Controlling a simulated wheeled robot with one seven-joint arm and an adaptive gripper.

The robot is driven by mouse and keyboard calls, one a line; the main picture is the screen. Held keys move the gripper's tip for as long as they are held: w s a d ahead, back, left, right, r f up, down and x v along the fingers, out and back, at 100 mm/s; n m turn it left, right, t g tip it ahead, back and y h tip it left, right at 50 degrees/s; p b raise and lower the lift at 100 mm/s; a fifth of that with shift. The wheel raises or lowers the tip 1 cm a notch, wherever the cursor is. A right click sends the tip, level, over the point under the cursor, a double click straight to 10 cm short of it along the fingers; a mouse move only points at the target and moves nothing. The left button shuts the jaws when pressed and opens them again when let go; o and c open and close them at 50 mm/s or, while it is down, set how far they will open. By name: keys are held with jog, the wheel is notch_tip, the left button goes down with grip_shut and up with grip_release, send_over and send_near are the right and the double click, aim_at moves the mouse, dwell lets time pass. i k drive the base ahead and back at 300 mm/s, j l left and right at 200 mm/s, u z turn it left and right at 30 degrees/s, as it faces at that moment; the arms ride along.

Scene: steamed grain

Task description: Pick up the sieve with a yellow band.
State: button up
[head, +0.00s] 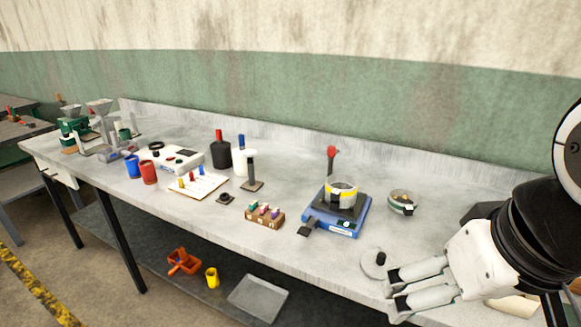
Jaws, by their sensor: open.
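A round metal sieve with a yellow band (341,191) sits on the dark plate of a blue device (347,228) on the bench, right of centre. My gripper (391,290) is at the lower right, near the bench's front edge. Its fingers are apart and nothing shows between them. It is to the right of and nearer than the sieve, well clear of it.
A bowl-like item with a dark green band (402,202) stands right of the blue device. A grey disc (374,263) lies near my gripper. A brown block with coloured pegs (264,217) stands to the left. A red-topped tool (331,155) rises behind the sieve.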

aim_at(343, 186)
jog(key=i+j+z, duration=0.4)
jog(key=i+j, duration=0.5)
